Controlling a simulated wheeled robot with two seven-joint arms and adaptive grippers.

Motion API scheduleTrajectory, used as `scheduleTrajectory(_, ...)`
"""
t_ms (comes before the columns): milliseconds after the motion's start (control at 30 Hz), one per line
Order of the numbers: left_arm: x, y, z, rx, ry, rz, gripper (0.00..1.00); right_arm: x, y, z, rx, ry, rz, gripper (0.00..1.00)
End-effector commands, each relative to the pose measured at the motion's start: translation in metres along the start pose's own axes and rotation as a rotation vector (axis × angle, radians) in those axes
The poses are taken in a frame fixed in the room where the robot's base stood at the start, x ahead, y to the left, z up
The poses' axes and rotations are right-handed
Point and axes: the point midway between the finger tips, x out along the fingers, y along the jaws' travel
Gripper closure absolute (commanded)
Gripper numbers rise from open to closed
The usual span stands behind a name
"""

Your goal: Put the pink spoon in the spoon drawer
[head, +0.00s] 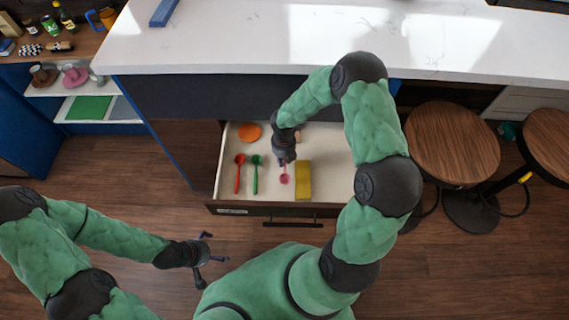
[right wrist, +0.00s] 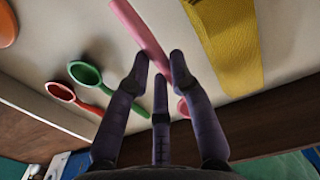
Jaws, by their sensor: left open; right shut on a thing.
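The open drawer (head: 230,189) juts out below the white counter. A red spoon (head: 238,174) and a green spoon (head: 255,176) lie side by side in its left part. My right gripper (head: 284,163) reaches down into the drawer area, shut on the pink spoon (head: 284,179). In the right wrist view the pink spoon's handle (right wrist: 139,30) passes between the fingertips (right wrist: 160,75), and its bowl is mostly hidden behind a finger. I cannot tell whether the spoon touches the drawer floor. My left gripper (head: 204,260) is open and empty over the floor, left of the drawer front.
A yellow block-like item (head: 303,181) lies in the drawer just right of the pink spoon. An orange round item (head: 249,132) lies at the back left. The counter (head: 300,40) overhangs the drawer's back. Two wooden stools (head: 452,143) stand to the right.

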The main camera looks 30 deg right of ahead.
Motion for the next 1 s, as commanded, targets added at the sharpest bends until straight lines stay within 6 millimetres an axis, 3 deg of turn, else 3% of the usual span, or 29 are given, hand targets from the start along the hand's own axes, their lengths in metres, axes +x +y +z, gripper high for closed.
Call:
scheduleTrajectory(300, 0.023, -0.008, -0.001, 0.000, 0.000, 0.000, 0.00, 0.038, -0.003, 0.003, 0.002, 0.003, -0.001, 1.00)
scheduleTrajectory(700, 0.023, -0.008, -0.001, 0.000, 0.000, 0.000, 0.00, 0.040, -0.003, 0.004, 0.001, 0.001, 0.000, 1.00)
scheduleTrajectory(733, 0.023, -0.008, -0.001, 0.000, 0.000, 0.000, 0.00, 0.040, -0.003, 0.004, 0.001, 0.001, 0.000, 0.72)
scheduleTrajectory(800, 0.023, -0.008, -0.001, 0.000, 0.000, 0.000, 0.00, 0.039, -0.003, 0.004, 0.001, 0.001, 0.000, 0.54)
scheduleTrajectory(1000, 0.023, -0.008, -0.001, 0.000, 0.000, 0.000, 0.00, 0.039, -0.003, 0.004, 0.001, 0.001, 0.000, 0.54)
